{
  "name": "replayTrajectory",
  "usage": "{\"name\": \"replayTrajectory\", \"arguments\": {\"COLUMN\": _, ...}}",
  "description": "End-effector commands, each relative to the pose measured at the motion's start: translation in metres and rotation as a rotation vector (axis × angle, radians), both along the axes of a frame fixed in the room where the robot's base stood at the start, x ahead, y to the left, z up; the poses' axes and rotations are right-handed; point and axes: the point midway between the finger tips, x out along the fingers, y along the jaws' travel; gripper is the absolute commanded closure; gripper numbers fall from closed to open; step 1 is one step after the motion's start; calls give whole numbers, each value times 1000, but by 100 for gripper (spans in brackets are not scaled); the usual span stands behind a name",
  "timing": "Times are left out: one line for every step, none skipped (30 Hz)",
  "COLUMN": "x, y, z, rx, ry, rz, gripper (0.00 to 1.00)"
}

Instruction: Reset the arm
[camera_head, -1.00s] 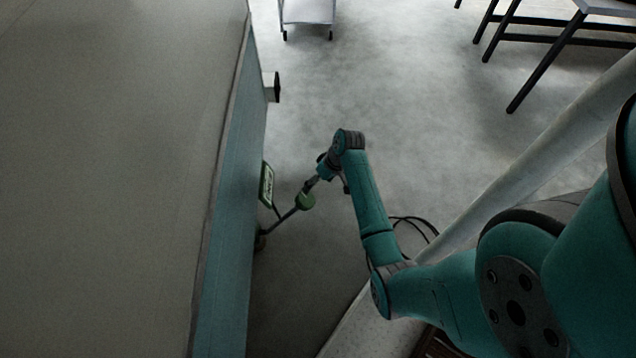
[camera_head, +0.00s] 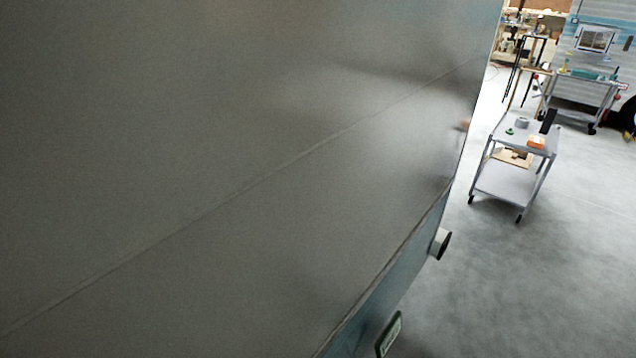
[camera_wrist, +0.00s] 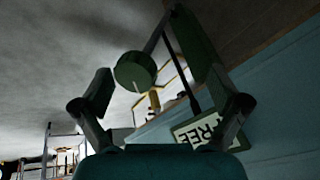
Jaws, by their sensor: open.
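My gripper (camera_wrist: 170,90) shows in the wrist view with its two dark fingers spread wide, one at the left and one at the right. A dark green round piece (camera_wrist: 134,72) appears between the fingers, nearer the left one; a dark rod runs up from beside it. I see nothing clamped, and cannot tell the gap between the piece and the fingers. My arm and gripper are out of the head view.
A camper's grey wall (camera_head: 220,150) fills much of the head view. A green-framed plate (camera_head: 389,335) sits low on it; the plate (camera_wrist: 200,129), lettered "FREE", is near the right finger. A cart (camera_head: 505,185) stands on open floor at right.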

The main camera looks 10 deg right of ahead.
Motion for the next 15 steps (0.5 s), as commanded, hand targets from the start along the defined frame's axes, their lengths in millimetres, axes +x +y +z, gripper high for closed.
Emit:
{"name": "replayTrajectory", "arguments": {"x": -12, "y": 15, "z": -4, "rx": -21, "ry": -15, "rz": -2, "gripper": 2}}
{"name": "replayTrajectory", "arguments": {"x": -18, "y": 22, "z": -4, "rx": -35, "ry": -30, "rz": -5, "gripper": 2}}
{"name": "replayTrajectory", "arguments": {"x": -25, "y": 31, "z": -4, "rx": -54, "ry": -50, "rz": -9, "gripper": 2}}
{"name": "replayTrajectory", "arguments": {"x": -31, "y": 37, "z": -3, "rx": -69, "ry": -65, "rz": -12, "gripper": 2}}
{"name": "replayTrajectory", "arguments": {"x": -38, "y": 43, "z": -3, "rx": -83, "ry": -80, "rz": -15, "gripper": 2}}
{"name": "replayTrajectory", "arguments": {"x": -46, "y": 51, "z": -1, "rx": -101, "ry": -99, "rz": -17, "gripper": 2}}
{"name": "replayTrajectory", "arguments": {"x": -52, "y": 57, "z": 1, "rx": -114, "ry": -116, "rz": -19, "gripper": 2}}
{"name": "replayTrajectory", "arguments": {"x": -59, "y": 62, "z": 4, "rx": -127, "ry": -132, "rz": -21, "gripper": 2}}
{"name": "replayTrajectory", "arguments": {"x": -67, "y": 69, "z": 8, "rx": -145, "ry": -153, "rz": -23, "gripper": 2}}
{"name": "replayTrajectory", "arguments": {"x": -73, "y": 74, "z": 11, "rx": -156, "ry": -172, "rz": -23, "gripper": 2}}
{"name": "replayTrajectory", "arguments": {"x": -80, "y": 79, "z": 15, "rx": -169, "ry": -189, "rz": -23, "gripper": 2}}
{"name": "replayTrajectory", "arguments": {"x": -89, "y": 85, "z": 21, "rx": -184, "ry": -212, "rz": -24, "gripper": 2}}
{"name": "replayTrajectory", "arguments": {"x": -95, "y": 90, "z": 26, "rx": -196, "ry": -231, "rz": -23, "gripper": 2}}
{"name": "replayTrajectory", "arguments": {"x": -102, "y": 94, "z": 31, "rx": -207, "ry": -249, "rz": -22, "gripper": 2}}
{"name": "replayTrajectory", "arguments": {"x": -110, "y": 99, "z": 39, "rx": -219, "ry": -275, "rz": -20, "gripper": 2}}
